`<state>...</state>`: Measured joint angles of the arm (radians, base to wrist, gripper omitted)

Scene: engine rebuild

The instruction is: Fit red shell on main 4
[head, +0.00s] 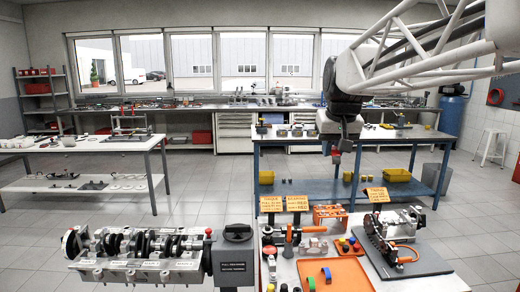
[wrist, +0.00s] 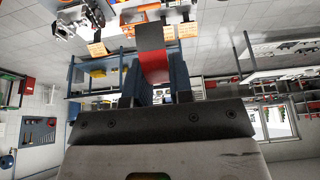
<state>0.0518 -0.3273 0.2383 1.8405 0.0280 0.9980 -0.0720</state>
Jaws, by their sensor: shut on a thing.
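My gripper (head: 337,152) hangs in mid-air in front of the blue workbench, well above and to the right of the engine block. In the wrist view it is shut on the red shell (wrist: 155,65), a curved strip with a red part between the fingers and a dark grey part beyond them. In the head view the red shell (head: 336,158) is a small red patch at the fingertips. The engine block (head: 140,275) with its dark crankshaft (head: 150,243) stands at the lower left. Small labels run along its front, too small to read, so I cannot tell which is main 4.
A grey control box (head: 234,255) stands at the block's right end. The front table has an orange tray (head: 340,276) with blue and green pieces, orange signs (head: 271,203), tools, and a metal assembly (head: 395,235) on a dark mat. Open floor lies between the benches.

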